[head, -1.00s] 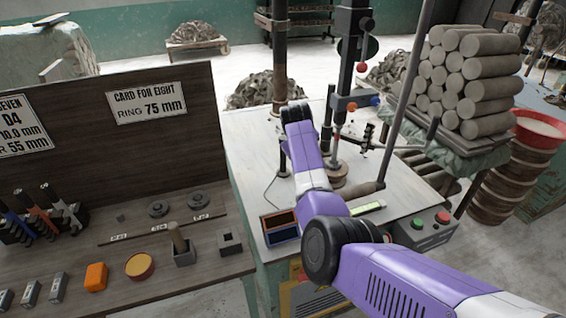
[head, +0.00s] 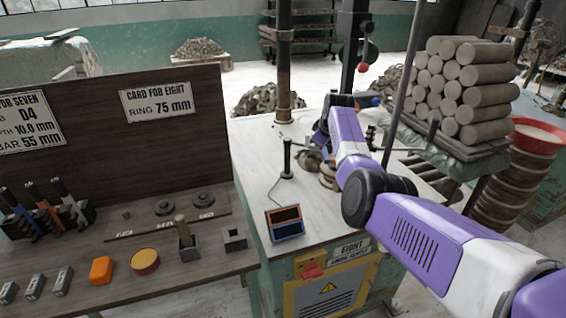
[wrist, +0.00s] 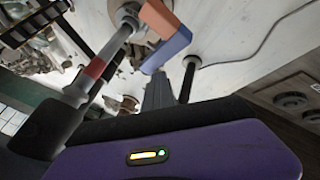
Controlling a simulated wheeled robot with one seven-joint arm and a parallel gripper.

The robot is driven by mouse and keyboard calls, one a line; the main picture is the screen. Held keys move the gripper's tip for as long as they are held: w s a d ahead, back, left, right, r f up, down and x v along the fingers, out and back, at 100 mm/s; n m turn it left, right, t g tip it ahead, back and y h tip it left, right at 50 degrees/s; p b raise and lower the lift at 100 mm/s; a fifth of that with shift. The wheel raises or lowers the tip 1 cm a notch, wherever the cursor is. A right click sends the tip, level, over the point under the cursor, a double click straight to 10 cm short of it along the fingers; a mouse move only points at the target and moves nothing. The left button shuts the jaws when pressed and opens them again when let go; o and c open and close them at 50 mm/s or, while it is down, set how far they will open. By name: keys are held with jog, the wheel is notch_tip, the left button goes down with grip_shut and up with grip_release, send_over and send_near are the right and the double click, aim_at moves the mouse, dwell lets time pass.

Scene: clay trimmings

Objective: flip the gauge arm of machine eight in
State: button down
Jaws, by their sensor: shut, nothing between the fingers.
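Machine eight is the pale-topped bench (head: 250,165) with an upright column (head: 352,45). A black post (head: 287,158) stands on its left part, wired to a small readout (head: 285,222). In the wrist view the post (wrist: 188,80) is beyond my fingers. I cannot make out a separate gauge arm on it. My gripper (head: 366,99) is beside the column, pointing right. My arm hides part of the bench.
A long lever rod (head: 408,80) rises right of the column. Stacked clay rolls (head: 465,85) stand at the right. The wooden side bench (head: 120,245) at left holds tools and blocks. The bench's front-left top is clear around the readout.

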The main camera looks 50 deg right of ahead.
aim_at(325, 148)
jog(key=d+b, duration=0.1)
jog(key=d+n+b, duration=0.1)
jog(key=b, duration=0.1)
jog(key=shift+d+f+y, duration=0.1)
jog(key=shift+f+y, duration=0.2)
jog(key=shift+f, duration=0.05)
jog(key=shift+d+b, duration=0.35)
jog(key=shift+b, duration=0.45)
jog(key=shift+d+r+b, duration=0.15)
jog(key=shift+d+b, duration=0.15)
jog(key=shift+b, duration=0.15)
jog(key=shift+r, duration=0.2)
jog(key=shift+s+a+r, duration=0.1)
jog(key=shift+s+r, duration=0.15)
jog(key=shift+r, duration=0.25)
jog(key=shift+w+a+v, duration=0.1)
jog(key=shift+a+v, duration=0.05)
jog(key=shift+v, duration=0.95)
jog(key=shift+w+a+v, duration=0.1)
jog(key=shift+v, duration=0.95)
jog(key=shift+w+a+v, duration=0.1)
jog(key=shift+a+v, duration=0.05)
jog(key=shift+v, duration=0.95)
